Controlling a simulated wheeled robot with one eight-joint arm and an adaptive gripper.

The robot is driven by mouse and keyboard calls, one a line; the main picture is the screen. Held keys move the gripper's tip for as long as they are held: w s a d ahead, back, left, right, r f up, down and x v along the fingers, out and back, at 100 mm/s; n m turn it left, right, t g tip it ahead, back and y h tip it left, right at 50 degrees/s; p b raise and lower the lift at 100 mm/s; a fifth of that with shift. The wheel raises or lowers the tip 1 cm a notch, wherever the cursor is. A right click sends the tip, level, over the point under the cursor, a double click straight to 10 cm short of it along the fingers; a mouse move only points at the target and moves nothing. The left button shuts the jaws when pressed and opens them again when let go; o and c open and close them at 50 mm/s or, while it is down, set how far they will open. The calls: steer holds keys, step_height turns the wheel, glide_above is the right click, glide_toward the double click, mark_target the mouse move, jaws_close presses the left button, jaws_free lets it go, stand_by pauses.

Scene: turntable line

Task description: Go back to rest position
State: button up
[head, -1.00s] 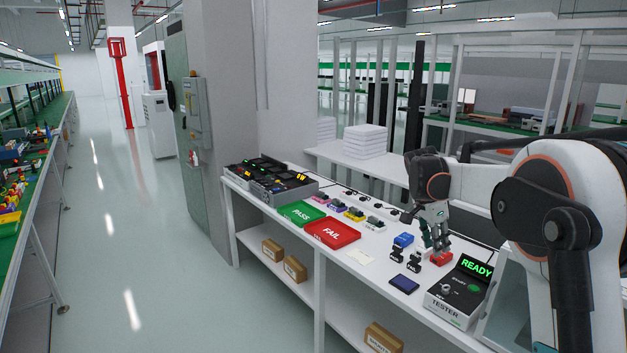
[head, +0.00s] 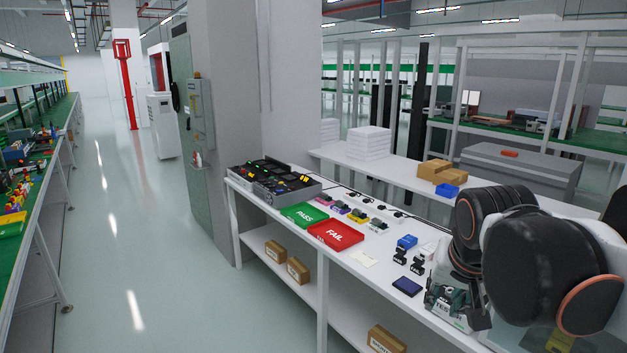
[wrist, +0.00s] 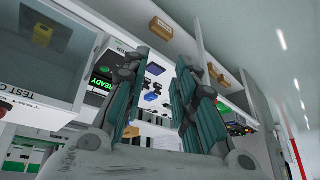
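My gripper (head: 458,305) is at the lower right of the head view, drawn back in front of the tester (head: 440,312) and hiding most of it. My folded arm fills the right side of that view. In the wrist view my gripper (wrist: 160,85) has its two fingers apart with nothing held between them. The tester's green READY screen (wrist: 100,85) shows left of the fingers there. The red piece beside the tester is hidden in the head view.
The white bench holds a green PASS tray (head: 304,215), a red FAIL tray (head: 336,235), a blue block (head: 407,241), a dark blue pad (head: 408,286) and small black parts. The aisle floor at left is clear.

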steer(key=s+a+f+n+t, duration=0.1)
steer(key=s+f+n, duration=0.1)
steer(key=s, duration=0.3)
steer(key=s+a+f+n+y, duration=0.1)
steer(key=s+a+f+n, duration=0.1)
steer(key=s+f, duration=0.2)
steer(key=shift+s+a+t, duration=0.15)
steer(key=shift+s+t, duration=0.25)
steer(key=shift+s, duration=0.6)
steer(key=shift+f, duration=0.1)
